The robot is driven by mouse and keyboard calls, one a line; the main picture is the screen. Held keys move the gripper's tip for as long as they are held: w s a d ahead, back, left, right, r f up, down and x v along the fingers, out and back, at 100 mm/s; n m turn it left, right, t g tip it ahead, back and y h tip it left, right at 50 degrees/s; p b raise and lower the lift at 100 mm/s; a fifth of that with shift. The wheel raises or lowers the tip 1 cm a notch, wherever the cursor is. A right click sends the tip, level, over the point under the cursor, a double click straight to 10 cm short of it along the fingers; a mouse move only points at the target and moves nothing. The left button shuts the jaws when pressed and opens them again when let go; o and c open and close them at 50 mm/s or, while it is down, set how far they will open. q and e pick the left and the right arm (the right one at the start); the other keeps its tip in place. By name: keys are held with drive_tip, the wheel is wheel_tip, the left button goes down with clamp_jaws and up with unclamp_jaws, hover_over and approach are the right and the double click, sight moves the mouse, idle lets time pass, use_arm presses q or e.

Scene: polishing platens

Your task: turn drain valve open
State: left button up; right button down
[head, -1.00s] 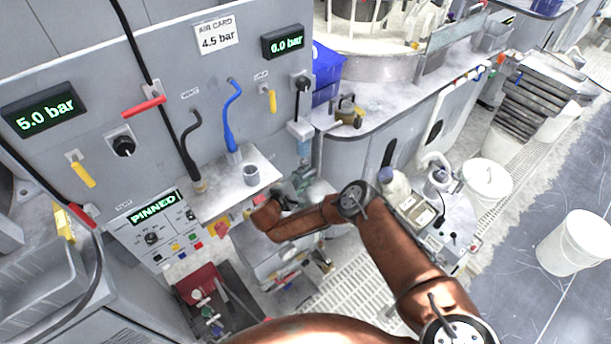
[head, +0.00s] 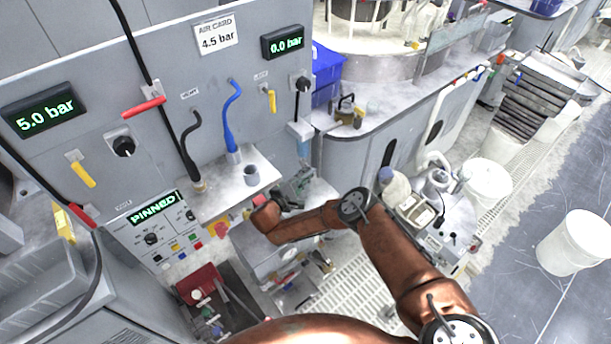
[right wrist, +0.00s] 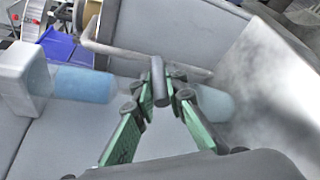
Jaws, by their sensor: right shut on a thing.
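My right gripper (right wrist: 160,88) is shut on a small dark cylindrical handle (right wrist: 161,84), which seems to be the drain valve's. The handle stands between its green-sided fingers, and the valve body behind it is hidden. A pale blue clear bowl (right wrist: 85,84) under a grey block (right wrist: 22,72) lies left of the fingers; another bluish rounded part (right wrist: 214,103) shows to their right. In the head view the right gripper (head: 304,176) is small, below the blue bowl (head: 304,147) on the panel's right edge. My left gripper is not in view.
A bent grey pipe (right wrist: 130,52) runs close behind the fingers. Blue bins (head: 325,75) stand behind on the counter. A white bucket (head: 575,243) stands on the floor at right.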

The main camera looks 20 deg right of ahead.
drive_tip(key=shift+s+f+h, duration=0.15)
drive_tip(key=shift+f+h, duration=0.25)
drive_tip(key=shift+f+n+t+h+b, duration=0.3)
drive_tip(key=shift+t+h+b, duration=0.25)
drive_tip(key=shift+b, duration=0.2)
use_arm(q)
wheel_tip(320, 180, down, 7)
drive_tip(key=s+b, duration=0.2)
drive_tip(key=b, duration=0.3)
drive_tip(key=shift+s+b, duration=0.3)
use_arm(e)
drive_tip(key=n+t+h, duration=0.2)
drive_tip(key=t+h, duration=0.1)
drive_tip(key=shift+d+f, duration=0.2)
drive_tip(key=shift+f, duration=0.2)
drive_tip(key=c, duration=2)
unclamp_jaws()
drive_tip(key=shift+w+r, duration=0.15)
drive_tip(key=shift+w, duration=0.05)
drive_tip(key=shift+o, duration=0.2)
